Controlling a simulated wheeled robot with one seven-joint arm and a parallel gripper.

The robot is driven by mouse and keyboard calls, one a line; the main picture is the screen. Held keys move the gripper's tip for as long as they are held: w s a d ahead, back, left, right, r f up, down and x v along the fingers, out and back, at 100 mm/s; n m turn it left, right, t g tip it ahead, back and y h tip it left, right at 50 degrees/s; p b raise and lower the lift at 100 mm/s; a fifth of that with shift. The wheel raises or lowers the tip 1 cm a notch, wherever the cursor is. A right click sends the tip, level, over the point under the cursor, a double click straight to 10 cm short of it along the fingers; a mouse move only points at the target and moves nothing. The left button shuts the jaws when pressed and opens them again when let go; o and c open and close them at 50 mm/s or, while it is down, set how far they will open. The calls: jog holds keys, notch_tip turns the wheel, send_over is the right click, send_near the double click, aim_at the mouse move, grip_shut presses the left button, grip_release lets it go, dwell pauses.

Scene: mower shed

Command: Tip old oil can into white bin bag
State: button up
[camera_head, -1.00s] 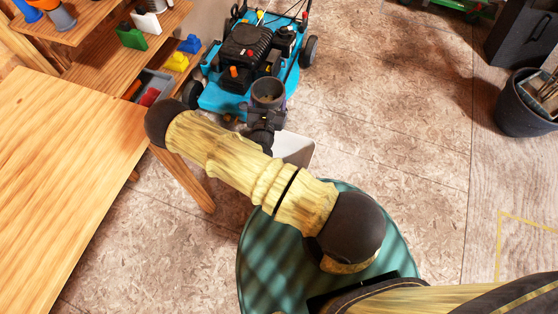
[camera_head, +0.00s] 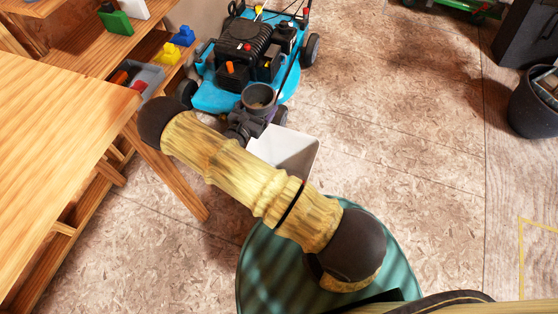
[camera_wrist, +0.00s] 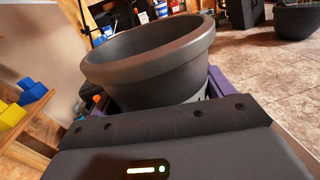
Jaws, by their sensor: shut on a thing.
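The old oil can (camera_head: 259,97) is a dark grey, round, open-topped vessel. My gripper (camera_head: 250,116) is shut on it, and it looks roughly upright. In the wrist view the can (camera_wrist: 150,62) fills the middle, its wide rim up and its lower part hidden by the gripper. Purplish finger parts show beside it. The white bin bag (camera_head: 290,150) appears as a white open-topped container on the floor, below and right of the can in the head view. My arm hides its near part. I cannot see what either holds.
A blue mower (camera_head: 225,95) stands just behind the can. A wooden table (camera_head: 60,150) is at left, with shelves holding a grey tray (camera_head: 150,78) and small coloured items. A dark bucket (camera_head: 532,105) stands at right. The floor between is clear.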

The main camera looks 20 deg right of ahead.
jog(key=a+f+m+g+h+b, duration=0.1)
jog(key=f+b, duration=0.2)
jog(key=w+a+f+m+g+b, duration=0.1)
jog(key=f+b, duration=0.3)
jog(key=w+a+f+g+h+b, duration=0.1)
jog(key=a+f+b, duration=0.1)
jog(key=f+b, duration=0.2)
jog(key=shift+f+m+h, duration=0.1)
jog(key=shift+m+h, duration=0.2)
jog(key=shift+m, duration=0.1)
jog(key=shift+a+f, duration=0.15)
jog(key=shift+a, duration=0.2)
jog(key=s+d+m+b, duration=0.1)
jog(key=m, duration=0.1)
jog(key=s+d+m+b, duration=0.1)
jog(key=m, duration=0.2)
jog(key=s+m+y+b, duration=0.1)
jog(key=m, duration=0.1)
jog(key=shift+s+d+f+m+b, duration=0.25)
jog(key=shift+d+f+m+b, duration=0.1)
jog(key=shift+d+m+b, duration=0.05)
jog(key=shift+s+d+f+m+g+b, duration=0.15)
jog(key=shift+m+g+b, duration=0.15)
jog(key=shift+m+b, duration=0.15)
